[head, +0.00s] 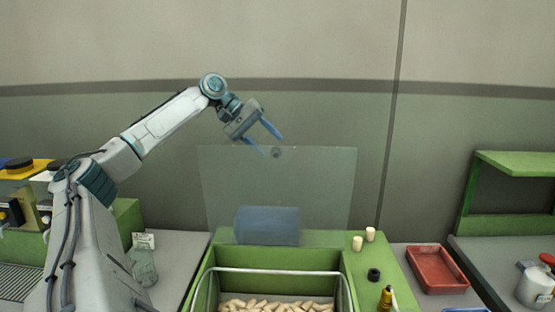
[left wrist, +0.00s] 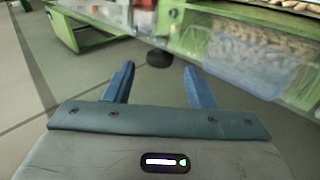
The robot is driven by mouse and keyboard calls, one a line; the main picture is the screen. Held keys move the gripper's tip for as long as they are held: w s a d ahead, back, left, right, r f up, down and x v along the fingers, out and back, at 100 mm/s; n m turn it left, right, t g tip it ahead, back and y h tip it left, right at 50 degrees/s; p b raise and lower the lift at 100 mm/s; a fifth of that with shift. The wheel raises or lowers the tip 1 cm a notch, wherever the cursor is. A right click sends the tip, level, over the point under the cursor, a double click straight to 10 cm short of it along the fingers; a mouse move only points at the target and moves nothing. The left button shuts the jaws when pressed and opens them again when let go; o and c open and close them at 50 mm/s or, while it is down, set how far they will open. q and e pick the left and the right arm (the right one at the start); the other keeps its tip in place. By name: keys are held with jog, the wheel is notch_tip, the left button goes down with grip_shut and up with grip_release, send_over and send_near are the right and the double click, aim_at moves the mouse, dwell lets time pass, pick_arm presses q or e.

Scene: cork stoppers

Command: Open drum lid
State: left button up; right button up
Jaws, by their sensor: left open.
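A clear panel (head: 315,185), which looks like the drum lid, stands raised behind the green cork bin. A small dark round knob (head: 277,152) sits near its top edge; it also shows in the left wrist view (left wrist: 158,59). My left gripper (head: 271,146) is open, with its blue fingertips close to the knob. In the left wrist view the knob appears between and just beyond the fingertips (left wrist: 160,69), not gripped. A translucent blue box-like piece (head: 267,226) is low on the panel. No separate drum can be made out. My right gripper is not in view.
The green bin (head: 359,290) holds many corks (head: 275,305) behind a pale rail. To its right are two pale stoppers (head: 370,234), a black ring (head: 374,275), a yellow bottle (head: 386,298) and a red tray (head: 436,270). The air around the raised panel is clear.

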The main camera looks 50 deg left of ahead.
pick_arm(q)
jog(key=v, duration=0.4)
jog(key=shift+s+a+r, duration=0.15)
jog(key=shift+s+r, duration=0.05)
jog(key=shift+r, duration=0.05)
dwell(0.3)
